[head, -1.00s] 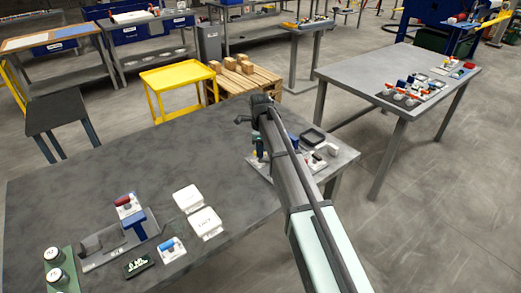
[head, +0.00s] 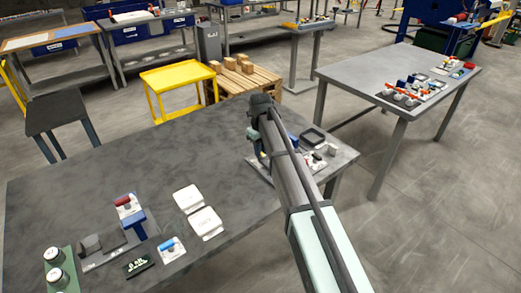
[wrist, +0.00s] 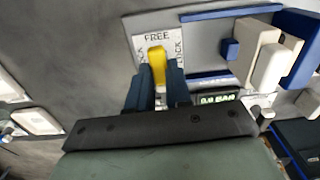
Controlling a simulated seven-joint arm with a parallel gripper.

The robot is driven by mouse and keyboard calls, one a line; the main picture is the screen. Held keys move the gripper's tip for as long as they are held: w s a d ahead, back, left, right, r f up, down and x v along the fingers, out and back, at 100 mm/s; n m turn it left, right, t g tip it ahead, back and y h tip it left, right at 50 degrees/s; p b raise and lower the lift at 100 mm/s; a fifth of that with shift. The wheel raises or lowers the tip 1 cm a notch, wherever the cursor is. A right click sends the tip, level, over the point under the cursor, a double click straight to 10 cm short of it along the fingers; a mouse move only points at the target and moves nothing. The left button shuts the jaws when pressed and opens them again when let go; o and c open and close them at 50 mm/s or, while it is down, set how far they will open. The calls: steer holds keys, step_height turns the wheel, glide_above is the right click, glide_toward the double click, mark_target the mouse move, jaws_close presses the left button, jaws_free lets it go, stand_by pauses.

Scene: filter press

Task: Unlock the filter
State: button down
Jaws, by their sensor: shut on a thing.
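In the wrist view, my gripper (wrist: 156,88) is shut on a yellow lever (wrist: 157,62). Its two dark blue fingers are on either side of the lever. The lever stands on a white label plate (wrist: 141,44) that reads FREE at the top, with side lettering partly covered; it points towards FREE. To the right is the filter press (wrist: 203,38), a grey base with blue parts and cream upright plates (wrist: 270,62). In the head view, my arm hides most of the press and the fingers.
A green-lit display (wrist: 217,97) sits just right of the fingers. The table's middle is clear.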

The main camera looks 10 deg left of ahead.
stand_by(0.4)
steer(key=c, duration=1)
jaws_free()
steer(key=shift+c, duration=0.2)
steer(key=shift+r, duration=0.1)
step_height(320, 180, up, 14)
